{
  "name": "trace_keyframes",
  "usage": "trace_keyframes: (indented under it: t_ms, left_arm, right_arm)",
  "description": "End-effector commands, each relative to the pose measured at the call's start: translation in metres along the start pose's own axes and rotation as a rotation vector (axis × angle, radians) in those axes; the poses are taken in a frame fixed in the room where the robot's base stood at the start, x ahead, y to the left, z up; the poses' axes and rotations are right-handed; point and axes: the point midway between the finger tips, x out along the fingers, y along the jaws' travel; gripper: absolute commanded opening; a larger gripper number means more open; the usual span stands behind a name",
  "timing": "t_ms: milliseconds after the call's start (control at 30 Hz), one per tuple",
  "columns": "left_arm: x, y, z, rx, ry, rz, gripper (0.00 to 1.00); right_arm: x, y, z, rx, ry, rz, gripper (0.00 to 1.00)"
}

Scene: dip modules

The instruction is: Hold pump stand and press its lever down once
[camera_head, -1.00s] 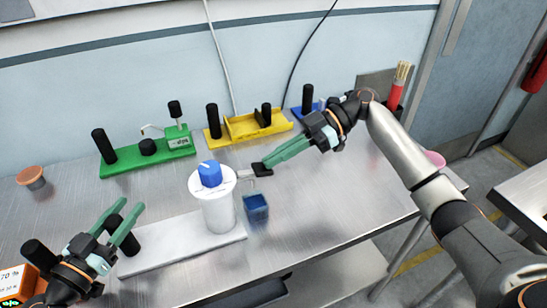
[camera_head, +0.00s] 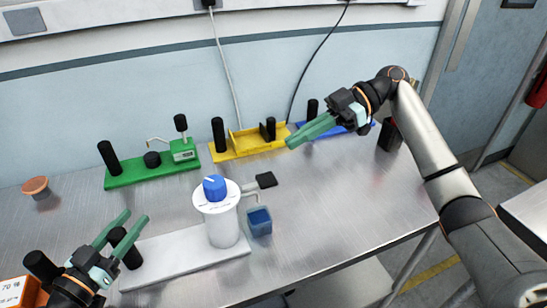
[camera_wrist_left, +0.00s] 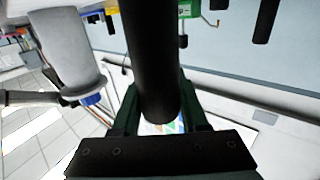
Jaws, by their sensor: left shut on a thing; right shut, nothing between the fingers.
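The pump stand has a white base plate (camera_head: 185,262), a white cylinder (camera_head: 222,228) with a blue knob (camera_head: 214,187), and a lever with a black paddle (camera_head: 266,180) sticking out to the right. A thin spout bends down over a blue cup (camera_head: 259,221). My left gripper (camera_head: 132,218) is shut on the black post (camera_head: 131,258) at the plate's left end; the post (camera_wrist_left: 160,60) stands between the fingers in the left wrist view. My right gripper (camera_head: 290,142) is shut and empty, above and to the right of the paddle, apart from it.
Behind stand a green stand (camera_head: 140,177), a yellow stand (camera_head: 236,150) and a blue stand (camera_head: 340,130). A terracotta pot (camera_head: 36,187) is at the left, an orange-and-white box (camera_head: 18,291) at the lower left. The table to the right of the cup is clear.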

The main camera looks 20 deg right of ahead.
Motion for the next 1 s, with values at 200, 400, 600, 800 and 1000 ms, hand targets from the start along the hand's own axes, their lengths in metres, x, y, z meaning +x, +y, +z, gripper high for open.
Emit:
trace_keyframes:
  t_ms: [200, 400, 600, 800, 1000]
  left_arm:
    - [0.0, 0.0, 0.0, 0.0, 0.0, 0.0, 0.0]
    - [0.0, 0.0, 0.0, 0.0, 0.0, 0.0, 0.0]
    - [0.0, 0.0, 0.0, 0.001, -0.001, 0.0, 0.0]
    - [0.0, 0.0, 0.0, 0.001, -0.001, 0.0, 0.0]
    - [0.0, 0.0, 0.0, 0.001, -0.001, 0.0, 0.0]
  right_arm:
    - [-0.038, 0.0, -0.014, -0.002, 0.002, 0.002, 0.0]
    - [-0.051, 0.0, -0.017, -0.001, 0.002, 0.001, 0.0]
    - [-0.052, 0.0, -0.018, -0.001, 0.002, 0.001, 0.0]
    - [-0.052, 0.0, -0.018, -0.001, 0.001, 0.001, 0.0]
    - [-0.052, 0.0, -0.017, -0.001, 0.001, 0.001, 0.0]
